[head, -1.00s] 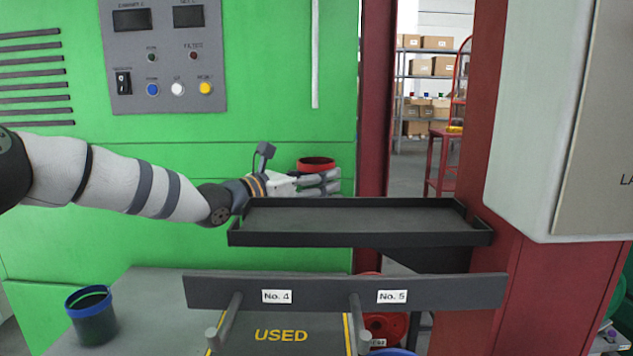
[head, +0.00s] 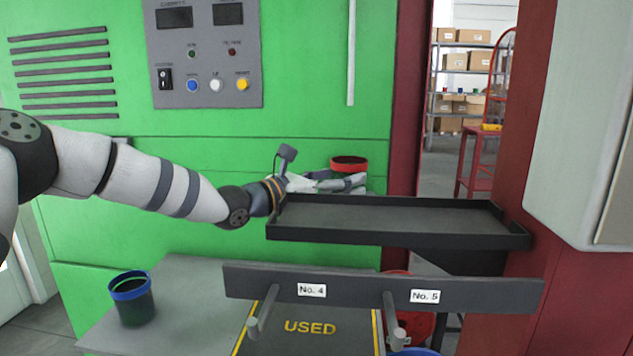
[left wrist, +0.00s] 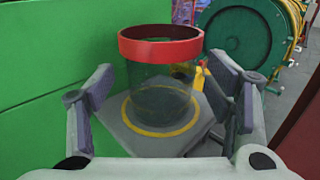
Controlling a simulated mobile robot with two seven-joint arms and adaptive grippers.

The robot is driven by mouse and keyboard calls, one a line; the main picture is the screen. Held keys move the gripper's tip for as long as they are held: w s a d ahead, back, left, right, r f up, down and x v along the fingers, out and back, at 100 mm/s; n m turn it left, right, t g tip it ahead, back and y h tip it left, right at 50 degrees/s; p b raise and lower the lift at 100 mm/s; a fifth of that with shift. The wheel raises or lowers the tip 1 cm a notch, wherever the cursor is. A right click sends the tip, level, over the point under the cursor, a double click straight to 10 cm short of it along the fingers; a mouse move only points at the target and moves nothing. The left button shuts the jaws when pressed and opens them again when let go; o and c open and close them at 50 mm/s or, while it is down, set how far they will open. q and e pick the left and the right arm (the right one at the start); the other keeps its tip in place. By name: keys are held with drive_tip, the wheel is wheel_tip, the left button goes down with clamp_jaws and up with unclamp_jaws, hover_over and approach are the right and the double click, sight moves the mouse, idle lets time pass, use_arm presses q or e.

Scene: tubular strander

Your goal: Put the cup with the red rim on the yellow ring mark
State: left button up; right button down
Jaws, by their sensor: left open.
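The cup with the red rim (head: 349,163) stands upright behind the far left end of the black tray; its dark see-through body is partly hidden by my gripper. In the left wrist view the cup (left wrist: 160,48) stands on a small grey plate (left wrist: 125,140), and the yellow ring mark (left wrist: 160,132) shows around its lower end. My left gripper (head: 350,182) is open, with its fingers (left wrist: 160,85) on either side of the cup and gaps at both sides. The ring is hidden in the head view. My right gripper is not in view.
The black tray (head: 390,231) lies close in front of the gripper. A blue-rimmed cup (head: 132,298) stands on the grey table (head: 190,290) at the lower left. A green panel wall (head: 200,150) is behind, and a red post (head: 550,130) stands at right.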

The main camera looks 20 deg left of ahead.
use_arm(q)
drive_tip(key=p+v, duration=0.1)
drive_tip(key=v, duration=0.8)
drive_tip(key=shift+r+p, duration=0.25)
drive_tip(key=shift+p, duration=0.1)
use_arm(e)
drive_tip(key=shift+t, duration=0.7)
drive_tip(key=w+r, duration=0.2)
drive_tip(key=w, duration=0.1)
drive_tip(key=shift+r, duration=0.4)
use_arm(q)
drive_tip(key=shift+s+a, duration=0.1)
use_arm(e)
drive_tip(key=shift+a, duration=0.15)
